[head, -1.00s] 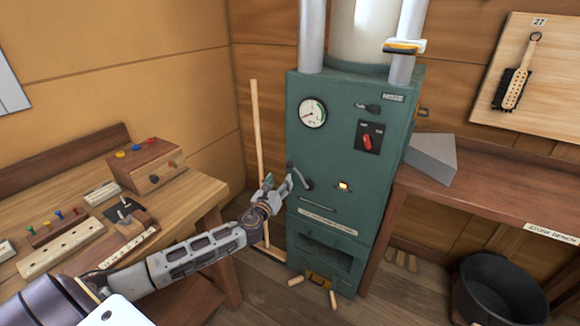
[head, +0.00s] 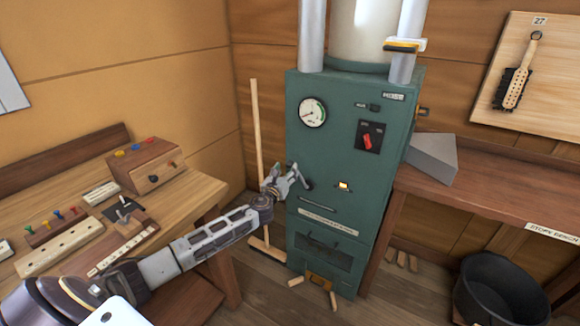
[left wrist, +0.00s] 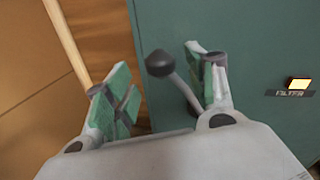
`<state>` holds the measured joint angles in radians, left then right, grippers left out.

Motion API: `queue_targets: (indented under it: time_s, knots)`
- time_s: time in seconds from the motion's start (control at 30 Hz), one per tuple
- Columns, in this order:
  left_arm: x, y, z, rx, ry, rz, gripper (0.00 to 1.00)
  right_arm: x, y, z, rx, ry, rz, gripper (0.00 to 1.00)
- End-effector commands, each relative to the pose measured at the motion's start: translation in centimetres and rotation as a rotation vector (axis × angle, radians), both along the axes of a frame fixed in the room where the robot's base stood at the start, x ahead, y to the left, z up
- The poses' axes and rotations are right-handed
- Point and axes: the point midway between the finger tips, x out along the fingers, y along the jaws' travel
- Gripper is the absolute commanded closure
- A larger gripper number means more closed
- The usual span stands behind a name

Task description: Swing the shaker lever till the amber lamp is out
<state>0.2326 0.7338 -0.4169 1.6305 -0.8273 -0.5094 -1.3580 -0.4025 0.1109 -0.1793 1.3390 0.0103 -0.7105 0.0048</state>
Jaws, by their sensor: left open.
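The shaker lever (left wrist: 179,82), a grey arm with a dark round knob, stands out from the green cabinet (head: 318,240). In the head view my left gripper mostly hides it. My left gripper (head: 287,174) is open at the cabinet's front left. In the left wrist view the lever is between the open fingers (left wrist: 162,88), nearer the right finger; I cannot tell whether they touch. The amber lamp (head: 343,186) is lit, right of the lever; it also glows in the left wrist view (left wrist: 299,83) above a label reading FILTER. My right gripper is not in view.
A workbench (head: 190,195) with a wooden box (head: 146,165) and peg boards stands at left. A broom (head: 256,150) leans beside the cabinet. A red switch (head: 367,142) and a gauge (head: 312,113) are above the lever. A black bucket (head: 500,290) is at lower right.

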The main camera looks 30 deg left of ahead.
Motion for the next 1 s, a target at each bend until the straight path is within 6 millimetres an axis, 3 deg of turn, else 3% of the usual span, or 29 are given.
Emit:
queue_targets:
  time_s: [0.53, 1.0]
  knots:
    - [4.0, 0.6, 0.0, -0.001, -0.001, -0.001, 0.44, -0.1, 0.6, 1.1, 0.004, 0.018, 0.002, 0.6]
    - [4.8, 0.8, 0.0, 0.0, 0.0, -0.001, 0.44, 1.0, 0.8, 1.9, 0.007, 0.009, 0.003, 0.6]
